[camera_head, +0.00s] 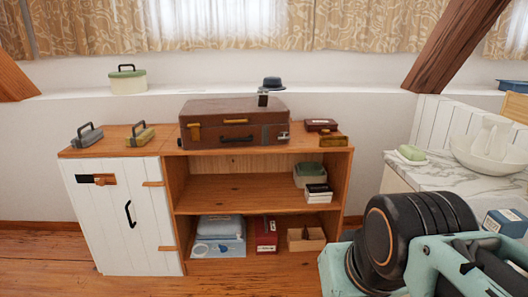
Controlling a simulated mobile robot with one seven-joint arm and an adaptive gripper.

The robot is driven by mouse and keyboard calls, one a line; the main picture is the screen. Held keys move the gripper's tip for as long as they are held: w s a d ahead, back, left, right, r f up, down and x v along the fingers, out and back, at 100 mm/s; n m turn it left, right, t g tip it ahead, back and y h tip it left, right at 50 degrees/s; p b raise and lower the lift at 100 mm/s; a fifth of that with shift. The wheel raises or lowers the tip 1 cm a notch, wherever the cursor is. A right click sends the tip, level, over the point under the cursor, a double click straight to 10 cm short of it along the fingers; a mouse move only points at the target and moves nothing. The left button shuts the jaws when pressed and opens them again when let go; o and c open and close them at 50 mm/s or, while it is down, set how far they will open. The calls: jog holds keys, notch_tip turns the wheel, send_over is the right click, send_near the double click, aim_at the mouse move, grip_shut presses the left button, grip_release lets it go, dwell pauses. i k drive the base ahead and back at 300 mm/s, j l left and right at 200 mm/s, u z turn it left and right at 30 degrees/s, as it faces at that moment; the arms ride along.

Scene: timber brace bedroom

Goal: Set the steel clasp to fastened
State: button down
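A brown suitcase (225,110) lies closed on the top of the wooden cabinet, its front facing me. A brass-coloured clasp (194,133) is on the front at the left, and a dark handle (237,138) is in the middle. A grey metal fitting (283,136), which looks like the steel clasp, is at the front right. It is too small to tell whether it is fastened. My gripper is not in view; only links of my arm show at the lower right, apart from the suitcase.
The cabinet (166,210) has a white door and open shelves holding boxes. Two handled blocks (89,136) (139,134) stand left of the suitcase, and small boxes (321,125) right of it. A marble-topped counter (450,172) with a bowl (480,158) is at the right.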

aim_at(283, 134)
jog(key=z, duration=0.4)
jog(key=i+j+z, duration=0.15)
jog(key=z, duration=0.25)
jog(key=i+j+z, duration=0.1)
jog(key=j+z, duration=0.35)
jog(key=i+j+z, duration=0.15)
jog(key=j, duration=0.15)
jog(key=j+z, duration=0.2)
jog(key=j, duration=0.9)
jog(key=i+j+z, duration=0.15)
jog(key=j, duration=0.55)
